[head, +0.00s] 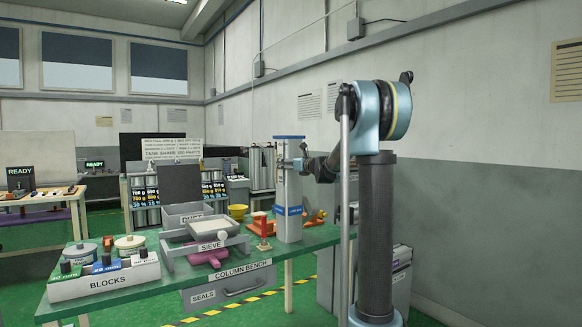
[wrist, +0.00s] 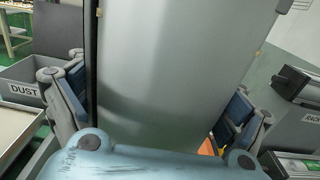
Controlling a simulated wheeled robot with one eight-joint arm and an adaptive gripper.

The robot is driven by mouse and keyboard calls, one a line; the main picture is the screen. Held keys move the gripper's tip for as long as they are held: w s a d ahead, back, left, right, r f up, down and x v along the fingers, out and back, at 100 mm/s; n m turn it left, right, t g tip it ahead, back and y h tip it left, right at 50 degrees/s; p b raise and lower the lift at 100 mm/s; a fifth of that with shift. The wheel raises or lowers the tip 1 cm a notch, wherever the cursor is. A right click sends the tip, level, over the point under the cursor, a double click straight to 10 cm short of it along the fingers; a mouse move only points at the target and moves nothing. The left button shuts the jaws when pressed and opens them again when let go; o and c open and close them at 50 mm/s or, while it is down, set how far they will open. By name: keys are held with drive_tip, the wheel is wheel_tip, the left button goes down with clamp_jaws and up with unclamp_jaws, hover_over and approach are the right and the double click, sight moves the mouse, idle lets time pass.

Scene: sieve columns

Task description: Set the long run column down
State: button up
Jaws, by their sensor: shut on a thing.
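The long run column (head: 288,190) is a tall, upright, pale grey column with a blue cap and a blue band low down. It is at the right part of the green column bench (head: 318,238). Its foot appears level with the bench top; I cannot tell whether it touches. My gripper (head: 298,165) is shut on the column's upper part, reaching from the right. In the wrist view, the column's smooth grey face (wrist: 165,70) fills the middle, with a finger of my gripper (wrist: 150,98) on each side. The column's foot is hidden there.
A sieve (head: 208,247), a grey dust box (head: 187,213), a yellow funnel (head: 238,211) and a red-topped piece (head: 264,232) stand left of the column. Orange parts (head: 315,216) lie just right of it. A blocks tray (head: 104,279) is at the front left.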

drive_tip(key=o, duration=1.8)
drive_tip(key=v, duration=1.2)
